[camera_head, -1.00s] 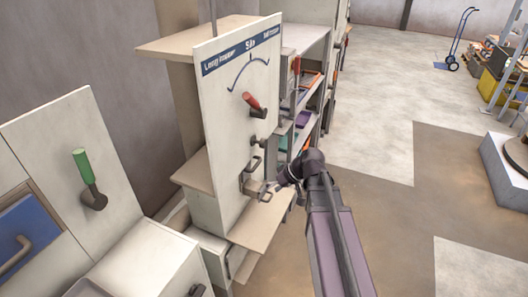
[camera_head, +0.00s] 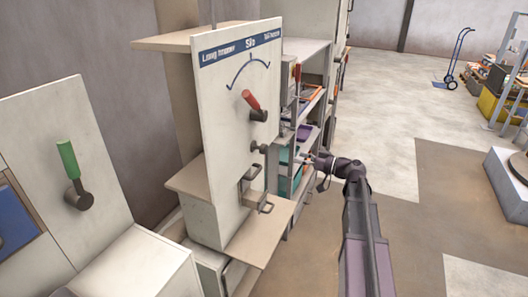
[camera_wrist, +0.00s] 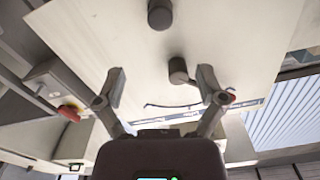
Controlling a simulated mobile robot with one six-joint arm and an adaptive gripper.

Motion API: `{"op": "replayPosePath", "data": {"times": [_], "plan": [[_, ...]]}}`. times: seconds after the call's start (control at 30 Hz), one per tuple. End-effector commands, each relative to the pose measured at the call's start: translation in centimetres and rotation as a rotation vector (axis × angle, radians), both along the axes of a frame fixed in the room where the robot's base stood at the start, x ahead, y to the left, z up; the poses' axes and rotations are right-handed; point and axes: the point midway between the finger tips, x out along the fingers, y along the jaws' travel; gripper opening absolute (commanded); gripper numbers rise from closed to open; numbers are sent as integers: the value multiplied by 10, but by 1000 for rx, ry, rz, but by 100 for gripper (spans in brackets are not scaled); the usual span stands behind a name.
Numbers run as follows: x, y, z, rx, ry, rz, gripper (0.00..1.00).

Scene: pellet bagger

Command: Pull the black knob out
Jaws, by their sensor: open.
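The black knob (camera_head: 258,147) sticks out of the front of the white panel (camera_head: 222,140), below the red-handled lever (camera_head: 252,101). In the wrist view, which shows the panel upside down, the knob (camera_wrist: 160,14) is at the top edge, partly cut off. My gripper (camera_head: 312,158) is to the right of the knob, apart from the panel. In the wrist view my gripper (camera_wrist: 162,84) has its fingers spread with nothing between them; the lever's dark hub (camera_wrist: 178,70) appears beyond, near the right finger.
A shelf unit (camera_head: 308,60) with items stands behind the panel. A green-handled lever (camera_head: 70,160) is on a machine at left.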

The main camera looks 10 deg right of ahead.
Motion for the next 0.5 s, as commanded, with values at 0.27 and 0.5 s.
{"op": "replayPosePath", "data": {"times": [0.27, 0.5], "plan": [[0, 1, 0, -1, 2, 1, 89], [7, 9, 0, 0, 3, 1, 89]]}}
